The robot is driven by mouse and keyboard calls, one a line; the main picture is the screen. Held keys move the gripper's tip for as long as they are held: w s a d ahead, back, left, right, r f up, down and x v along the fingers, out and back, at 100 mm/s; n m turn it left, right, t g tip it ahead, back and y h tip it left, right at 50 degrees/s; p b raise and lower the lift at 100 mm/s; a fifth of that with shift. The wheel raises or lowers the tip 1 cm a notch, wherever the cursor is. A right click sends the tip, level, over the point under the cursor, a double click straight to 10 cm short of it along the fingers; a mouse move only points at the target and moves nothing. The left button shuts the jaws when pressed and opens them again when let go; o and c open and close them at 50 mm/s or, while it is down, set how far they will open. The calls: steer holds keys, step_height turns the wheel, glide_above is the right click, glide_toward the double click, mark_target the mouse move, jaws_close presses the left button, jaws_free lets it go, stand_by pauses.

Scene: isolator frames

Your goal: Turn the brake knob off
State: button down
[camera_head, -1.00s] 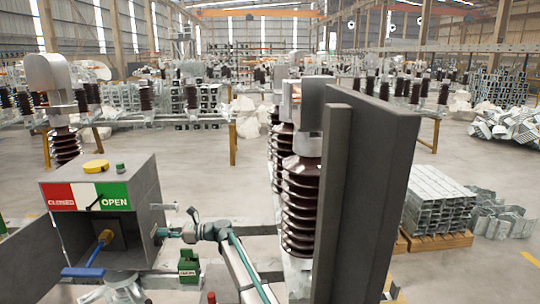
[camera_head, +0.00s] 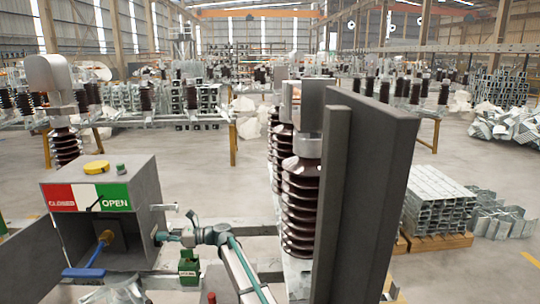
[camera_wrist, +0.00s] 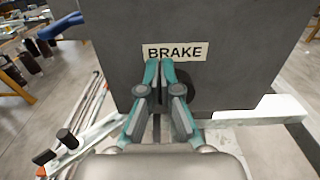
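The grey control box (camera_head: 150,180) stands at the lower left in the head view, with a red, white and green CLOSED/OPEN panel. Its side carries a BRAKE label (camera_wrist: 175,51) in the wrist view. My gripper (camera_wrist: 160,68) is at that side wall, its teal fingertips just below the label. The fingertips are together or almost so. The brake knob is not clearly visible; a dark patch behind the fingers could be part of it or shadow. I cannot see whether anything is between the tips. In the head view my gripper (camera_head: 170,237) reaches the box's right side.
A blue-handled lever (camera_head: 90,262) sticks out of the box front. A yellow knob (camera_head: 96,167) and a green button (camera_head: 121,169) sit on top. A small metal handle (camera_head: 164,206) projects above my gripper. Brown ribbed insulators (camera_head: 300,205) and a tall grey panel (camera_head: 375,180) stand to the right.

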steer(key=shift+f, duration=0.1)
steer(key=shift+s+r, duration=0.15)
steer(key=shift+r, duration=0.15)
steer(key=shift+d, duration=0.1)
steer(key=d, duration=0.5)
steer(key=shift+w+d+p, duration=0.2)
steer(key=shift+d+p, duration=0.15)
